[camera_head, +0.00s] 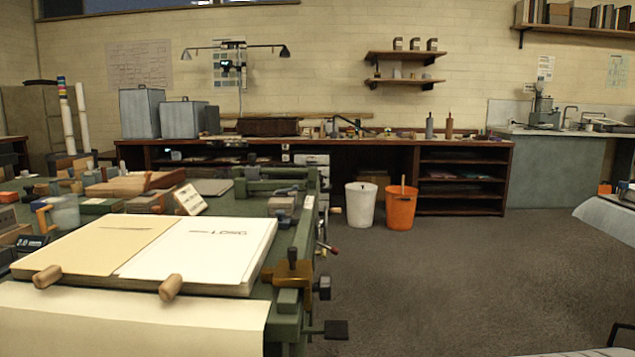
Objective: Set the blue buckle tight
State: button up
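I cannot make out a blue buckle anywhere in the head view. My gripper is not in view. The nearest worktable is a green bench (302,240) on the left, with a brass-coloured clamp block (293,270) at its right edge. A thick board (205,287) with cream and white sheets and two wooden knobs lies on the bench.
Open grey floor (450,270) fills the middle and right. A white bin (361,204) and an orange bin (401,206) stand before the long back counter (400,145). A black-ended handle (335,330) sticks out from the bench. A grey-green counter (557,170) stands back right.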

aim_at(296, 188)
jog(key=i+l, duration=0.25)
jog(key=l, duration=0.15)
jog(key=i+l, duration=0.55)
jog(key=l, duration=0.2)
jog(key=j+u, duration=0.05)
